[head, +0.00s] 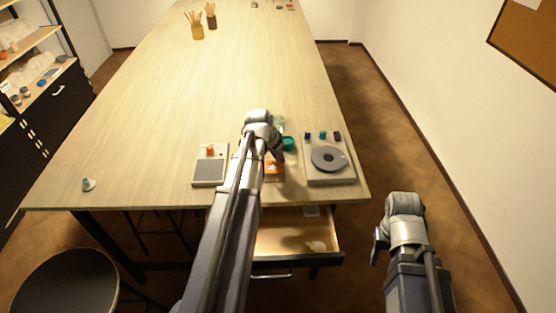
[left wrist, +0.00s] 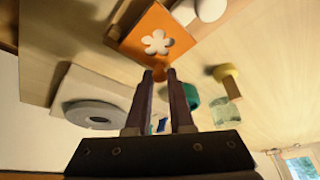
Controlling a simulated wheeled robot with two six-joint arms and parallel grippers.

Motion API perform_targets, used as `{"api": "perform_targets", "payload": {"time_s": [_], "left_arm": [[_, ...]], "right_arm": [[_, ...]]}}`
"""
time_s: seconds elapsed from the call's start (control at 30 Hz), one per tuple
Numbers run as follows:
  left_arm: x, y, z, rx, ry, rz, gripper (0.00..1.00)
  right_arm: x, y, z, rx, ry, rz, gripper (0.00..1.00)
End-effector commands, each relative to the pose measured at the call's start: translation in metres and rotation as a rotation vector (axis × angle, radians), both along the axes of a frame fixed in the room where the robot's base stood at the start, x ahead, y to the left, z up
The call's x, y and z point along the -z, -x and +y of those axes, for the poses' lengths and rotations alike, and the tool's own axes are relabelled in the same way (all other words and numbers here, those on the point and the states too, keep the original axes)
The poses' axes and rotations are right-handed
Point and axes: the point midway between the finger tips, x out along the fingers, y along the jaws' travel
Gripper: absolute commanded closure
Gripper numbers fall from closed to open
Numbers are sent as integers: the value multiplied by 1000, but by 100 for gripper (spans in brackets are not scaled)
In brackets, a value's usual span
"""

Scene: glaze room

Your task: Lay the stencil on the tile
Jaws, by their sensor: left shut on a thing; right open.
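The orange stencil (left wrist: 136,42) has a flower-shaped cut-out and shows large in the left wrist view. In the head view only part of the stencil (head: 272,178) shows, near the table's front edge, beside my left forearm. My left gripper (left wrist: 160,75) is shut on the stencil's small tab. Pale material shows through the cut-out. I cannot tell whether it is the tile or the tabletop, nor whether the stencil touches it. My right gripper (head: 379,246) is open and empty, off the table's front right corner.
A turntable unit (head: 310,174) stands right of the stencil, and a grey-padded board (head: 209,173) stands left. A teal ring (head: 289,143) lies behind. A drawer (head: 290,259) is open below the front edge. The table's left and middle are mostly clear.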

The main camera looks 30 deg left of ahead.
Motion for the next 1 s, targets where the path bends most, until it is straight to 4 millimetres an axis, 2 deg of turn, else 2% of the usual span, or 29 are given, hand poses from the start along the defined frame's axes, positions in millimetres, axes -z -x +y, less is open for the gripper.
{"api": "perform_targets", "payload": {"time_s": [0.27,0.3,0.53,0.83,1.0], "left_arm": [[3,0,0,0,0,0,100],[2,0,0,0,0,0,76],[2,0,0,0,0,0,50],[1,0,0,0,0,0,50],[-7,1,0,0,0,0,50]], "right_arm": [[3,0,0,0,0,0,50],[2,0,0,0,0,0,50],[2,0,0,0,0,0,50],[1,0,0,0,0,0,50],[-7,0,0,0,0,0,50]]}}
